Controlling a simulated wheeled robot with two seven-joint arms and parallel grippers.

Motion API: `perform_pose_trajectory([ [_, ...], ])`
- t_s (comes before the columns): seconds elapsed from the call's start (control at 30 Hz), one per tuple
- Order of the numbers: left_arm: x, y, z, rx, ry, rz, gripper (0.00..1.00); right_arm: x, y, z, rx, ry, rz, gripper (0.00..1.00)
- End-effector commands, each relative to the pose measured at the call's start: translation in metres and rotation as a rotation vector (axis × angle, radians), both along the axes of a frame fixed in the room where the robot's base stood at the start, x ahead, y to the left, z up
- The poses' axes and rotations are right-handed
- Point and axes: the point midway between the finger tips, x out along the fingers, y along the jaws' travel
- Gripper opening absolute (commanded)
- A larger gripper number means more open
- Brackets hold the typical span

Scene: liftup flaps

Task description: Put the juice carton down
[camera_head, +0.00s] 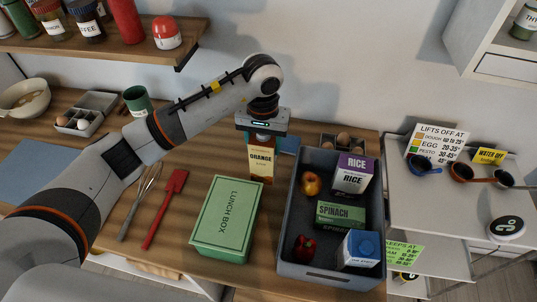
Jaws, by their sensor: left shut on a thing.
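My left gripper (262,132) comes down from above and is shut on the carton's top. The gripper hides the top of the carton. The carton's base is close to the wooden counter (190,160); I cannot tell whether it touches. My right gripper does not show.
The green lunch box (228,218) lies in front. A red spatula (165,207) and a whisk (141,200) lie left. A shelf (120,45) hangs above.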

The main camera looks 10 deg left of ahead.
Motion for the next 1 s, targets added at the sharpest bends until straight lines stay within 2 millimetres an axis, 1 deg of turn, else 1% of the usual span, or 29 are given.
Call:
perform_pose_trajectory([
  [0.03, 0.0, 0.0, -0.003, -0.001, 0.002, 0.0, 0.07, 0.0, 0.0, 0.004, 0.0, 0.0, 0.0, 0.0],
  [0.17, 0.0, 0.0, -0.015, -0.002, 0.001, 0.001, 0.07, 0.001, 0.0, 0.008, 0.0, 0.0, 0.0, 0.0],
  [0.3, 0.0, 0.0, -0.036, -0.001, 0.003, 0.001, 0.07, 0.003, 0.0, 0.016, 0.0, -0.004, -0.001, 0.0],
  [0.4, 0.0, 0.0, -0.045, -0.002, 0.0, 0.0, 0.07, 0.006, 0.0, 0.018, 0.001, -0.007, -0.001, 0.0],
  [0.67, 0.001, 0.0, -0.047, -0.001, -0.003, -0.001, 0.07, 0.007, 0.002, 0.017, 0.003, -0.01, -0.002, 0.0],
  [0.8, 0.001, 0.0, -0.051, 0.0, -0.003, 0.0, 0.07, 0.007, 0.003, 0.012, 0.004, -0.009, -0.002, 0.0],
  [0.83, 0.001, 0.0, -0.05, 0.0, -0.002, 0.0, 0.61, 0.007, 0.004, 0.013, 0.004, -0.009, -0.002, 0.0],
  [0.93, 0.001, 0.0, -0.049, 0.0, -0.001, 0.0, 0.77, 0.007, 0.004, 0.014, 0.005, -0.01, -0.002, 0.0],
  [1.0, 0.001, 0.0, -0.049, 0.0, -0.001, 0.0, 0.78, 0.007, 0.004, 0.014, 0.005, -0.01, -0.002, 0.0],
])
